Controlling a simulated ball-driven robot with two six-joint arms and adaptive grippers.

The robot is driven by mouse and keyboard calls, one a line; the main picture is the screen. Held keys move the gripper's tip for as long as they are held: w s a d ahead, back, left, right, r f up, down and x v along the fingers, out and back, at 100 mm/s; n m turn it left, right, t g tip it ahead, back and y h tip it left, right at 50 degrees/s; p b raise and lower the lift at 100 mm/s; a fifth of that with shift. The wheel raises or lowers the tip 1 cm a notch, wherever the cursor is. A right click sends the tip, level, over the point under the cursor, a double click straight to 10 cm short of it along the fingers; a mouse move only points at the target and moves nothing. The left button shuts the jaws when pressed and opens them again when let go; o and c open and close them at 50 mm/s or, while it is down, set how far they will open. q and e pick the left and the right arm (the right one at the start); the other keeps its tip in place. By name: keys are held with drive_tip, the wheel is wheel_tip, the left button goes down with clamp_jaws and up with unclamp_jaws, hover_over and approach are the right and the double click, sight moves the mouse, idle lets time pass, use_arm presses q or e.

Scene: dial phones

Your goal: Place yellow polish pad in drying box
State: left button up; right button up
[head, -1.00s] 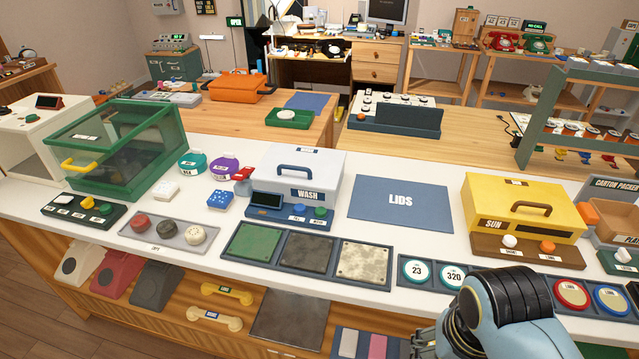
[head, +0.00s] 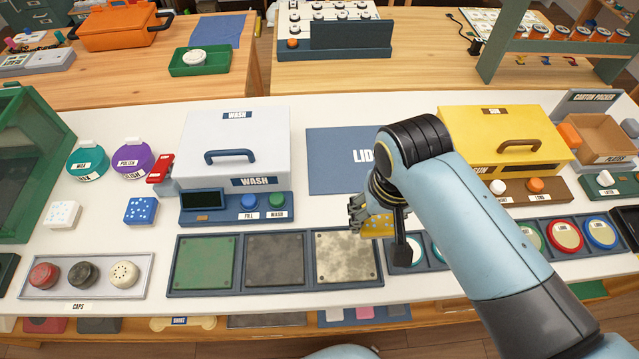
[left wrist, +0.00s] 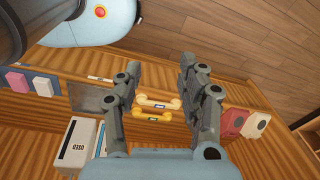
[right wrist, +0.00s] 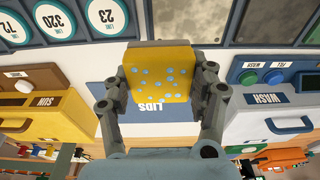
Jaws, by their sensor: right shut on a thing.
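The yellow polish pad (head: 378,227), a yellow block with blue dots (right wrist: 158,75), is in my right gripper (head: 362,214). Its fingers close on the pad's two sides in the right wrist view. The gripper holds it above the counter, near the mottled cream plate and in front of the LIDS mat (head: 335,150). No box is labelled drying box. A yellow box marked SUN (head: 480,125) stands to the right with its lid down. A green clear-sided box (head: 45,130) is partly in view at the left edge. My left gripper (left wrist: 160,66) is open and empty in the left wrist view.
The white WASH box (head: 262,128) stands left of the LIDS mat. A white pad (head: 62,214) and a blue pad (head: 140,211) lie by the wax jar (head: 87,160) and polish jar (head: 133,158). A tray of caps (head: 90,275) sits front left.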

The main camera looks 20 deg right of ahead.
approach(339, 206)
drive_tip(key=shift+s+d+f, duration=0.25)
drive_tip(key=shift+s+f, duration=0.25)
drive_tip(key=shift+s, duration=0.2)
drive_tip(key=shift+w+a+f+b, duration=0.15)
drive_tip(key=shift+w+f+b, duration=0.75)
drive_tip(key=shift+w+b, duration=0.1)
drive_tip(key=shift+w+a+f, duration=0.1)
drive_tip(key=shift+w+f, duration=0.05)
drive_tip(key=shift+w, duration=0.05)
wheel_tip(339, 206, down, 4)
drive_tip(key=b, duration=0.4)
drive_tip(key=shift+b, duration=0.4)
use_arm(q)
wheel_tip(339, 206, down, 6)
drive_tip(key=w, duration=0.1)
drive_tip(key=shift+f, duration=0.25)
use_arm(e)
drive_tip(key=shift+r, duration=0.2)
